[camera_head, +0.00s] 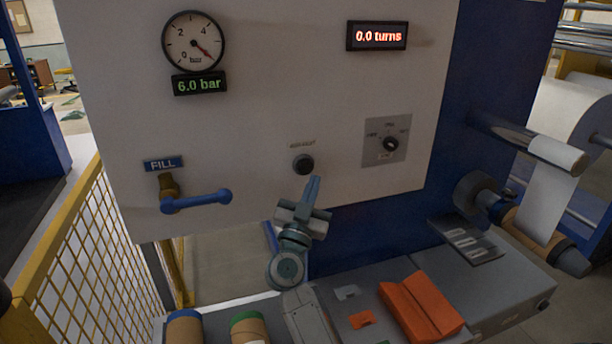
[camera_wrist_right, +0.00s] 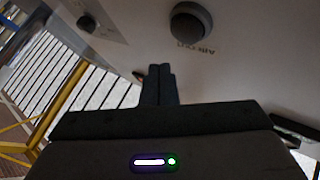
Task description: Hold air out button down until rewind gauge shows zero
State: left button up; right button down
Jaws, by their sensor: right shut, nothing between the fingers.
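The air out button (camera_head: 303,164) is a round dark knob on the pale panel, with a small label above it. It also shows in the wrist view (camera_wrist_right: 191,22), apart from the fingertips. The round gauge (camera_head: 193,41) at the upper left has its needle at the lower right, and the display (camera_head: 200,84) under it reads 6.0 bar. My right gripper (camera_head: 313,181) is shut and empty just below the button; its fingers also show in the wrist view (camera_wrist_right: 160,72). I do not see my left gripper.
A blue-handled FILL valve (camera_head: 197,201) is left of the button. A rotary selector (camera_head: 390,143) and a display (camera_head: 377,36) reading 0.0 turns are to the right. A grey bench (camera_head: 500,275) with an orange block (camera_head: 420,308) lies below. A yellow mesh fence (camera_head: 80,265) stands left.

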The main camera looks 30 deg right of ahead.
aim_at(305, 167)
jog(key=shift+w+d+p, duration=0.15)
jog(key=shift+w+p, duration=0.05)
jog(key=shift+w, duration=0.45)
jog(key=shift+w+d+p, duration=0.15)
jog(key=shift+w+p, duration=0.05)
jog(key=shift+w, duration=0.45)
dwell(0.9)
jog(key=shift+w+d+p, duration=0.1)
jog(key=shift+w+p, duration=0.3)
jog(key=shift+p, duration=0.15)
